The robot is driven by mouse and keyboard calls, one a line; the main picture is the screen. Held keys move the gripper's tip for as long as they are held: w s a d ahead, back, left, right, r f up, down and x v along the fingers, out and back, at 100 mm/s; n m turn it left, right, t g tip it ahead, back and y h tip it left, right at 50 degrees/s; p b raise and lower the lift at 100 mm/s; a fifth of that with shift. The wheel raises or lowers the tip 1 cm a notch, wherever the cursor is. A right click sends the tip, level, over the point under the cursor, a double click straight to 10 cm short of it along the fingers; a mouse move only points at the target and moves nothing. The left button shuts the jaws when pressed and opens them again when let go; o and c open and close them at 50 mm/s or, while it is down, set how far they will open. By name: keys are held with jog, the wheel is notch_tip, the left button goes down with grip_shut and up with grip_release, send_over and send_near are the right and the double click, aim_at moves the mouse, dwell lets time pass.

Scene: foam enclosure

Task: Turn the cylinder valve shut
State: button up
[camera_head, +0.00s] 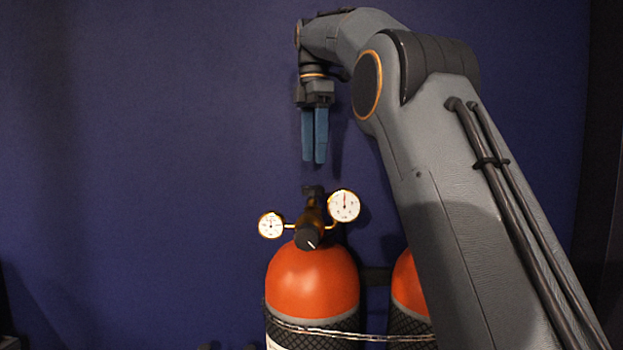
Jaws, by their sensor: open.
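An orange gas cylinder (312,280) stands upright at the lower middle of the head view. On its top is a brass valve and regulator body (312,220) with a dark round knob (308,238) facing me, marked with a white line. A dark piece (313,191) sits at the very top of the valve. A small gauge (271,225) is on the left and a larger gauge (344,205) on the right. My gripper (314,160) points straight down above the valve, its blue fingers empty and apart from it. The gap between the fingers looks narrow from here.
A second orange cylinder (408,290) stands to the right, partly hidden behind my arm. A chain (345,333) runs across both cylinders. A dark blue wall (150,150) is behind them. The space left of the valve is clear.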

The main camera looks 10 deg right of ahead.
aim_at(314, 187)
jog(key=shift+s+f+p, duration=0.1)
jog(key=shift+f+p, duration=0.4)
jog(key=shift+f, duration=3.1)
jog(key=shift+c, duration=0.4)
jog(key=c, duration=1)
